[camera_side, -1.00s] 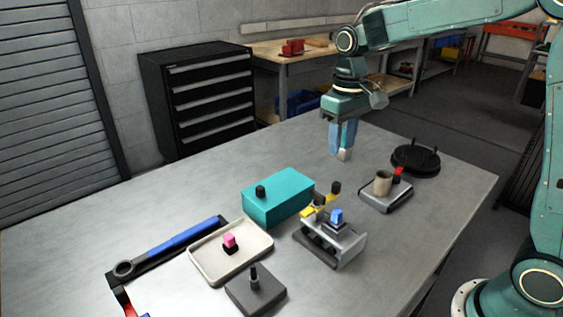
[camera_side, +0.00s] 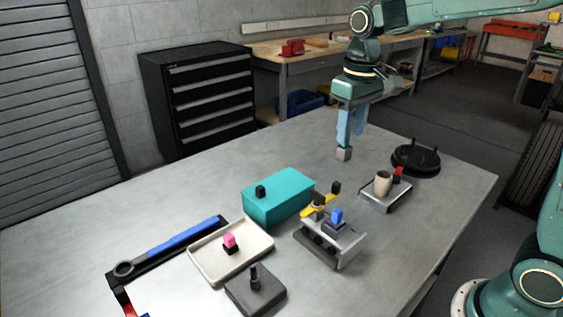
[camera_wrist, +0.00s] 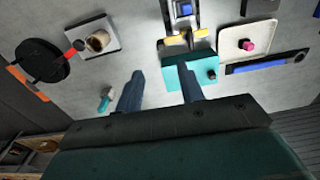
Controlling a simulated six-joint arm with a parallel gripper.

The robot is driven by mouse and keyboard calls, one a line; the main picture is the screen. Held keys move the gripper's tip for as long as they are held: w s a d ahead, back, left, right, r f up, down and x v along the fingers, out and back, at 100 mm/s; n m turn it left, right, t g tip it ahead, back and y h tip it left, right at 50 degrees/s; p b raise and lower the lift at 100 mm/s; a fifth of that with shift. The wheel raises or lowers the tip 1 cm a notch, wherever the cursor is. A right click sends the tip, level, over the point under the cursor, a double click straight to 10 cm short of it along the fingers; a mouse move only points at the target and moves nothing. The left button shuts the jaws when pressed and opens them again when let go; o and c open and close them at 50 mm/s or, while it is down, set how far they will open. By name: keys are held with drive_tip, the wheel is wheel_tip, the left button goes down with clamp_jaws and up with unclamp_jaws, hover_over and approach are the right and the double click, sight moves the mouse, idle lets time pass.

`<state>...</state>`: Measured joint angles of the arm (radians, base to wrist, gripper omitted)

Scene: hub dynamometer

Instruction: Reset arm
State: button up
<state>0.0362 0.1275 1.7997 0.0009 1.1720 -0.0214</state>
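My gripper (camera_side: 350,136) hangs above the far part of the grey table (camera_side: 130,205), fingers pointing down. In the wrist view my gripper (camera_wrist: 158,88) has its two blue fingers well apart with nothing between them. A small part with a grey block end and a teal stem (camera_side: 344,154) stands on the table just below the fingers in the side view. In the wrist view this small part (camera_wrist: 105,98) is left of the left finger, apart from it.
A teal box (camera_side: 280,199), grey fixture (camera_side: 346,249), pale tray (camera_side: 211,268), dark block (camera_side: 240,290) and blue-handled wrench (camera_side: 180,239) occupy the nearer table. A plate with a beige cup (camera_side: 382,184) and a black round base (camera_side: 416,160) stand right of my gripper.

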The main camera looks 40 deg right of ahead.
drive_tip(key=s+a+t, duration=0.1)
drive_tip(key=s+t, duration=0.4)
drive_tip(key=s, duration=1.5)
drive_tip(key=shift+s+a+r, duration=0.2)
drive_tip(key=shift+s+r, duration=0.1)
drive_tip(key=shift+s, duration=0.1)
drive_tip(key=shift+o, duration=0.2)
